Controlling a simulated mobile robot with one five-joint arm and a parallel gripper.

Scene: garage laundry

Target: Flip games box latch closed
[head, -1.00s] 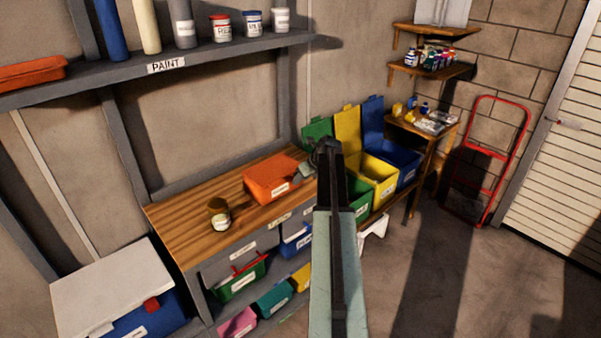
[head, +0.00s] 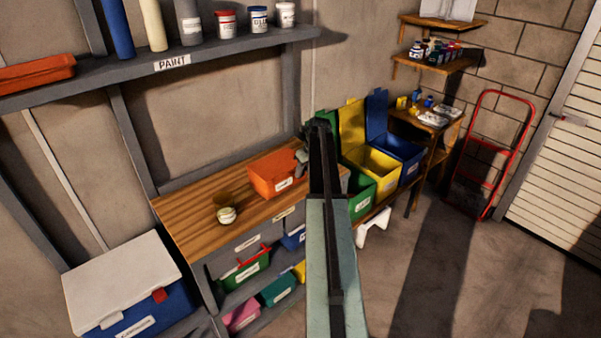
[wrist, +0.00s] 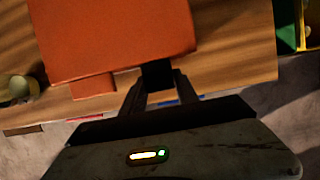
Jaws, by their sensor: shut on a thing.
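An orange box (head: 274,174) with a white label sits on the wooden workbench; its label is too small to read. My gripper (head: 319,128) is at the right side of this box in the head view, with my arm hiding its right surroundings. In the wrist view, the orange box (wrist: 115,35) fills the upper left. My gripper (wrist: 158,80) is shut on a small dark piece (wrist: 157,72) at the box's edge, which seems to be its latch. Whether that latch is up or down I cannot tell.
A jar (head: 226,213) stands on the workbench (head: 190,225), left of the box. Green, yellow and blue lidded bins (head: 372,165) stand to the right. A blue box with a white lid (head: 120,278) is at lower left.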

